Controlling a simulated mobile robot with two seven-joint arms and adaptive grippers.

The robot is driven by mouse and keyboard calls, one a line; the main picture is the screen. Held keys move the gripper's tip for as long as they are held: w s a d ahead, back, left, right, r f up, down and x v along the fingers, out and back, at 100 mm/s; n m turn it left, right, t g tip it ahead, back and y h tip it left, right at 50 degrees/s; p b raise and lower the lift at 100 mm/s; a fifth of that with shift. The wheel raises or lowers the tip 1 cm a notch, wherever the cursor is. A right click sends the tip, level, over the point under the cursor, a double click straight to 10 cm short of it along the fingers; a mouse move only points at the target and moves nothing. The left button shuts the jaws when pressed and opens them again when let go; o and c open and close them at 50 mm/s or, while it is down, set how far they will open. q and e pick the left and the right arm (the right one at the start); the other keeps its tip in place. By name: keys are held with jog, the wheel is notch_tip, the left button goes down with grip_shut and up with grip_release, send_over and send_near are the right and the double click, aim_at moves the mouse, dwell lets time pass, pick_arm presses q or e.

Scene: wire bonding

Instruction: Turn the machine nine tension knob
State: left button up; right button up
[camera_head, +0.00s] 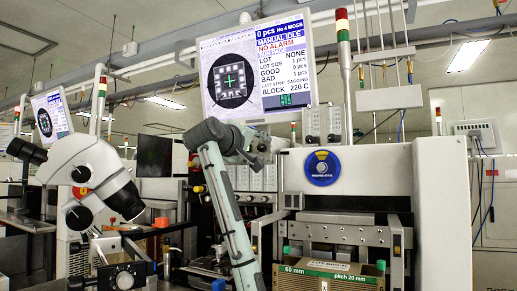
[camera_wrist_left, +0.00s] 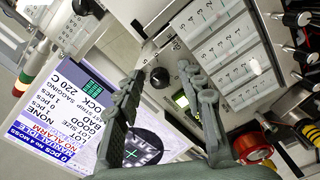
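A small black round knob (camera_wrist_left: 160,77) is on a pale machine panel in the left wrist view, between and just beyond my fingertips. I cannot tell whether it is the tension knob; no label reads clearly. My left gripper (camera_wrist_left: 160,72) is open, its two grey fingers apart with nothing between them, and no contact with the knob shows. In the head view my left gripper (camera_head: 262,150) is small, in front of the machine below the large screen, and hides part of the panel. The knob cannot be made out there. My right gripper is not in view.
Panels with numbered rows (camera_wrist_left: 235,60) and a red round knob (camera_wrist_left: 252,148) are right of the fingers. The screen (camera_head: 257,68) is close above the gripper. A blue dial (camera_head: 322,167), a green-brown box (camera_head: 330,276) and a microscope (camera_head: 93,175) stand around.

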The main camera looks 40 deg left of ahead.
pick_arm(q)
jog(key=v, duration=1.2)
dwell(0.3)
